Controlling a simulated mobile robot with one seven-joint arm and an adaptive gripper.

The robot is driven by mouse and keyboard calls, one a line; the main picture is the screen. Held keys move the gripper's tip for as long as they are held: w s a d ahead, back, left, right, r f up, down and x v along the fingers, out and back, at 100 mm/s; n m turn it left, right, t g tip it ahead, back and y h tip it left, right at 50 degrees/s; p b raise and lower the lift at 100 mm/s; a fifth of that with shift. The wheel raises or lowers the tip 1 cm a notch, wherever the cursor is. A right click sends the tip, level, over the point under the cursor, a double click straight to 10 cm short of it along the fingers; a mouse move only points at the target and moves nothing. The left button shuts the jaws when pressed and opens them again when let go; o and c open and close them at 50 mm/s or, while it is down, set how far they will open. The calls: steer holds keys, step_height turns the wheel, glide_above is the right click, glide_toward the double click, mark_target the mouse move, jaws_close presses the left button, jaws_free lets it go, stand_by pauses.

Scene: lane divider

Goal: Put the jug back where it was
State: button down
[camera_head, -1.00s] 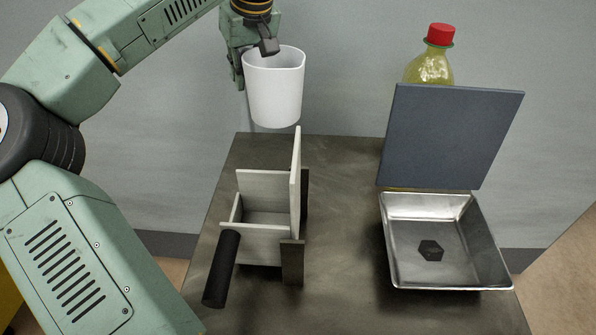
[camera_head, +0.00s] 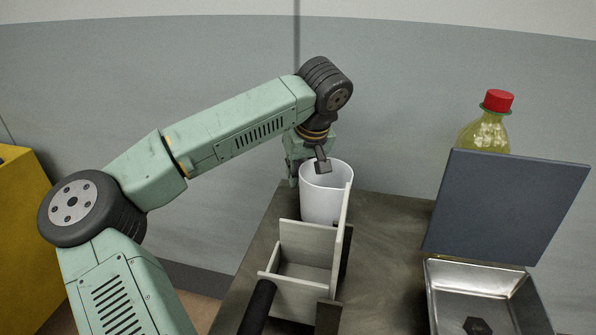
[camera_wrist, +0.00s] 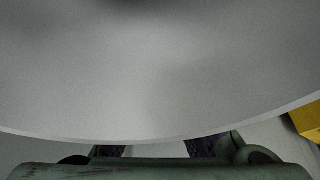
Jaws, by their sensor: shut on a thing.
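The white jug (camera_head: 322,200) is upright in the head view, just behind the grey open box with a tall upright divider (camera_head: 342,240). The box hides the jug's lowest part, so I cannot tell whether it touches the table. My gripper (camera_head: 318,168) is shut on the jug at its left rear side, with one dark finger showing at the rim. In the wrist view the jug's pale wall (camera_wrist: 160,85) fills most of the picture above my gripper's fingers (camera_wrist: 165,148).
A black cylinder (camera_head: 258,308) leans at the box's front left. To the right stand a dark blue-grey panel (camera_head: 508,208), a metal tray (camera_head: 432,290) with a dark hexagonal piece (camera_head: 477,326), and a red-capped bottle (camera_head: 487,132) behind the panel. The tabletop (camera_head: 390,240) between box and panel is clear.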

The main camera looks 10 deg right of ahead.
steer(key=c, duration=1.7)
jaws_free()
steer(key=v, duration=1.2)
steer(key=shift+b, duration=0.3)
